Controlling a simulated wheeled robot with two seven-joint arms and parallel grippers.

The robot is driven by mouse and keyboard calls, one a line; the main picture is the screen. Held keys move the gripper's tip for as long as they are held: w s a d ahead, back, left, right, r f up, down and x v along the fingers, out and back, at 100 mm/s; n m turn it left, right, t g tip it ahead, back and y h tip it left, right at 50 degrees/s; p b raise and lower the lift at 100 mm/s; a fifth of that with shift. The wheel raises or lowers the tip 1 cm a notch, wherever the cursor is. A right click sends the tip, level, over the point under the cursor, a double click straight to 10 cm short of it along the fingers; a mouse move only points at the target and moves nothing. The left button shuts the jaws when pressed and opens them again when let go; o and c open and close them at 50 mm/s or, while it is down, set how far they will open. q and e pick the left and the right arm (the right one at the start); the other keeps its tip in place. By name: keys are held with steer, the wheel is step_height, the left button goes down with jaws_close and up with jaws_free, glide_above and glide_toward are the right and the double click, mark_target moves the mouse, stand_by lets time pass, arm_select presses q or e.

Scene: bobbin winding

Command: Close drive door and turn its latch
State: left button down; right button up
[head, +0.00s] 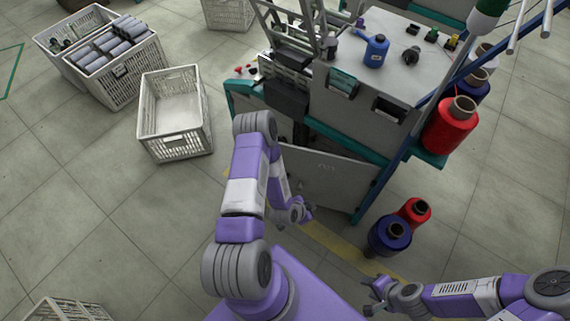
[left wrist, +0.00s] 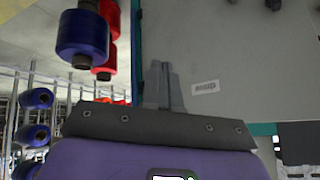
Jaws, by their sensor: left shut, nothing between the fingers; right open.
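The drive door (head: 325,182) is a light grey panel low on the front of the machine. It seems to stand ajar, with a dark gap at its upper left edge. I cannot make out its latch. My left gripper (head: 306,213) is low, close in front of the door, partly behind my own left arm. In the left wrist view its fingers (left wrist: 162,88) are shut and empty in front of the grey door face (left wrist: 225,60), which bears a small label. Whether they touch it is unclear. My right gripper (head: 376,288) is open and empty, at the lower right, away from the door.
A blue spool (head: 388,238) and a red spool (head: 416,210) stand on the floor right of the door. An empty white crate (head: 148,122) stands to the left, with a crate of grey bobbins (head: 150,60) behind. A yellow floor line (head: 335,245) runs before the machine.

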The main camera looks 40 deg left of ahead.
arm_select(q)
steer(key=a+f+m+t+y, duration=0.1)
steer(key=a+m+t+y, duration=0.15)
steer(key=a, duration=0.45)
steer(key=m+t+y+p, duration=0.1)
steer(key=m+t+y, duration=0.2)
steer(key=m+y, duration=0.25)
glide_toward(285, 159)
steer(key=shift+h, duration=0.3)
steer(key=b+x, duration=0.3)
steer(key=x, duration=0.1)
steer(key=shift+w+a+b, duration=0.25)
steer(key=shift+a+b, duration=0.1)
steer(key=shift+a, duration=0.05)
steer(key=shift+w+a, duration=0.3)
steer(key=shift+w, duration=0.5)
